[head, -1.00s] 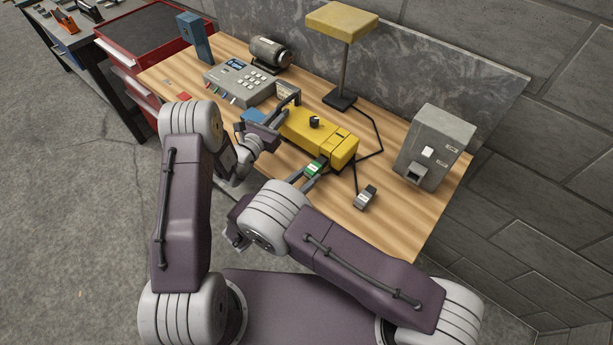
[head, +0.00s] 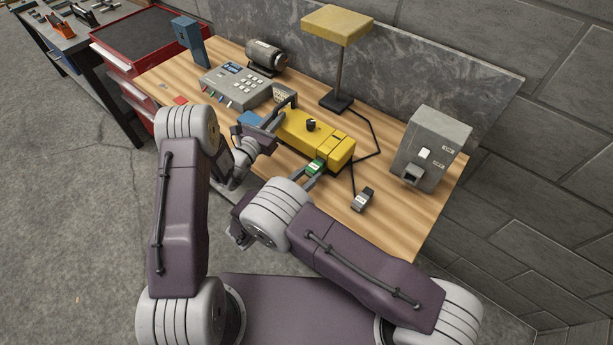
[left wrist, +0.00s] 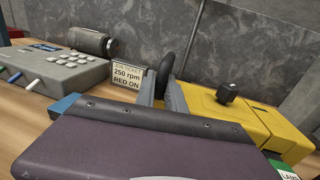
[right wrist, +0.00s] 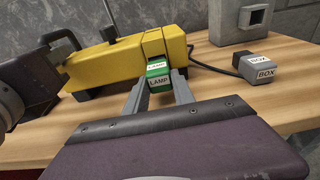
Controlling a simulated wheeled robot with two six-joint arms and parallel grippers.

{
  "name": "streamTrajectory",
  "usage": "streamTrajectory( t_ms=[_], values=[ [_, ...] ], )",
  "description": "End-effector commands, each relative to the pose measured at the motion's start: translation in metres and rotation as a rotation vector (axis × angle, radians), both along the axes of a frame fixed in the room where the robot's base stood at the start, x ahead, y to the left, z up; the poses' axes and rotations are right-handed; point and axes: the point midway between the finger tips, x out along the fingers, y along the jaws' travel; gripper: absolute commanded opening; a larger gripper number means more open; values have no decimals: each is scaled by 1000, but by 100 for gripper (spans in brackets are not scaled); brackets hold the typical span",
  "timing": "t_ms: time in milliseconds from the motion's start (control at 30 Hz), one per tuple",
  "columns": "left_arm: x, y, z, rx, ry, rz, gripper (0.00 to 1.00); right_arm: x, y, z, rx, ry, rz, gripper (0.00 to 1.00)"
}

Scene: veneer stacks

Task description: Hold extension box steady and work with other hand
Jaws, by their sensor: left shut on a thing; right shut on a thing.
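The yellow extension box (head: 305,130) lies on the wooden table (head: 400,225), with a black knob (head: 311,125) on top. My left gripper (head: 283,112) is shut at its left end, on what looks like the dark handle (left wrist: 166,74). My right gripper (head: 314,172) is shut on the green plug (right wrist: 158,82) labelled LAMP, which is close against the box's near right end. I cannot tell whether the plug is in a socket. A grey plug (head: 363,199) labelled BOX lies on the table with a black cable.
A desk lamp (head: 337,24) stands behind the box, its cable curving right. A grey machine (head: 430,145) stands at right. A keypad unit (head: 236,86), motor (head: 265,57) and "250 rpm RED ON" card (left wrist: 127,77) are at left.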

Motion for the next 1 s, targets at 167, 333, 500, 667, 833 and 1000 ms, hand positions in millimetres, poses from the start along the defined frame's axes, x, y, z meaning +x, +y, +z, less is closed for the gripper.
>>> streamTrajectory(
  t_ms=[167, 333, 500, 667, 833, 1000],
  values=[
    [0, -1, 0, 0, 1, -1, 0, 3, -3, 0, 0, 0, -2, 0],
    [0, -1, 0, 0, 1, -2, 0, 7, -5, 0, -1, -1, -1, 0],
    [0, -1, 0, 0, 1, -2, 0, 9, -7, 0, -1, -1, 0, 33],
    [0, -1, 0, 0, 1, -2, 0, 9, -7, 0, -1, -1, 0, 56],
    [0, -1, 0, 0, 1, -2, 0, 9, -7, 0, -1, -1, 0, 56],
    [0, -1, 0, 0, 1, -2, 0, -2, 2, 2, 1, -1, 3, 56]
  ],
)
